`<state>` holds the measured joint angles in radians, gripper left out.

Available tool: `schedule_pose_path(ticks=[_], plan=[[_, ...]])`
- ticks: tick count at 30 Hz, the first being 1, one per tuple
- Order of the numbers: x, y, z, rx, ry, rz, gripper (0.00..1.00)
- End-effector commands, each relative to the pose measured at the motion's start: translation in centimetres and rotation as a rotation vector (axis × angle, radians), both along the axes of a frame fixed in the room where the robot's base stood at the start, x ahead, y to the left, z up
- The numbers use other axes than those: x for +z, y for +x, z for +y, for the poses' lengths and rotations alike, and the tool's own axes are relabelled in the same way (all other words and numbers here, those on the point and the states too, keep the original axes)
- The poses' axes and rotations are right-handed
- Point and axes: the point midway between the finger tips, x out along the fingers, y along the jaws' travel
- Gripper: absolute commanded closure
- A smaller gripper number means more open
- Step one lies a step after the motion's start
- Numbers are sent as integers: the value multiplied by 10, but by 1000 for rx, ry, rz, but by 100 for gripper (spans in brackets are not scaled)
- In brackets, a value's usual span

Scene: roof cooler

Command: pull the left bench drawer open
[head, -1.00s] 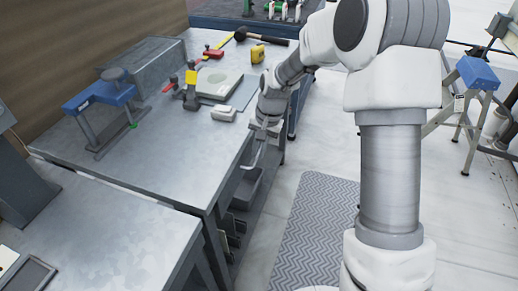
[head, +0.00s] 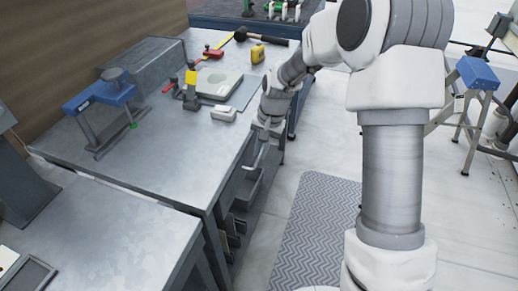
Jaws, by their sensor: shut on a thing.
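The metal workbench (head: 150,185) runs along the wall at left. Under its front edge a grey drawer (head: 248,190) stands out a little, and its open top shows. I cannot tell how deep it reaches under the bench. My gripper (head: 262,138) points down at the bench's front edge, just above and beyond this drawer. It is shut on what looks like the drawer's pale handle bar (head: 259,157). The fingertips are small and partly hidden by my wrist, so the exact grip is hard to see.
On the bench are a blue-topped stand (head: 100,98), a grey box (head: 145,62), a red-handled clamp (head: 191,90), a white block (head: 223,114), a yellow tape measure (head: 257,53) and a black mallet (head: 262,39). A patterned mat (head: 315,235) lies on the floor beside the bench.

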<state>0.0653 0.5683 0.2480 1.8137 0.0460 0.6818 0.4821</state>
Motion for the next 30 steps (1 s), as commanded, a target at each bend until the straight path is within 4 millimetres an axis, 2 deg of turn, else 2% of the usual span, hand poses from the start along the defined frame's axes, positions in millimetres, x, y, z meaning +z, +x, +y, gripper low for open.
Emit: schedule_pose_path(ticks=[8,24,30], plan=[[2,-17,-45,-8,-2,0,100],[2,-74,-183,-9,-1,0,100],[1,-93,-227,-8,-1,0,100]])
